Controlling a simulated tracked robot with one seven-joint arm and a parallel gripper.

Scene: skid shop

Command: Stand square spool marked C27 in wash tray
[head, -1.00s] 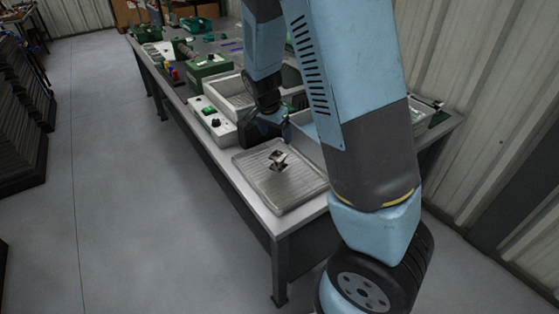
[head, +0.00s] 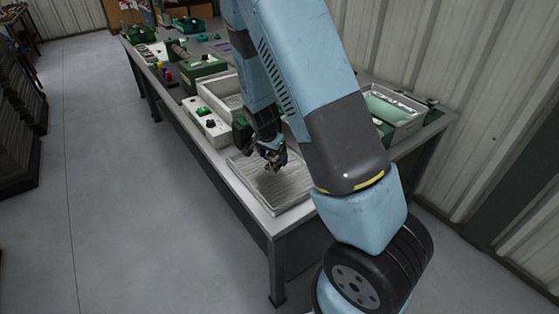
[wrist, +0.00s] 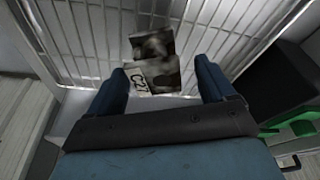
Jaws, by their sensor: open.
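The square spool marked C27 (wrist: 155,72) stands on the ridged metal tray (head: 285,203), with its label facing the wrist camera. Its top and bottom plates are square with a narrower middle. My gripper (wrist: 163,78) is open just above it, with one finger on each side; I cannot tell whether either touches. In the head view my gripper (head: 272,156) is low over the ridged tray and hides most of the spool. A pale tray with greenish liquid (head: 421,117), which looks like the wash tray, is at the bench's right back, beyond my arm.
A white control box (head: 207,122) with a green and a black knob and a pale empty-looking tray (head: 222,88) are left of my gripper. Green machines (head: 204,66) stand farther along the bench. My arm hides part of the bench between the ridged tray and liquid tray.

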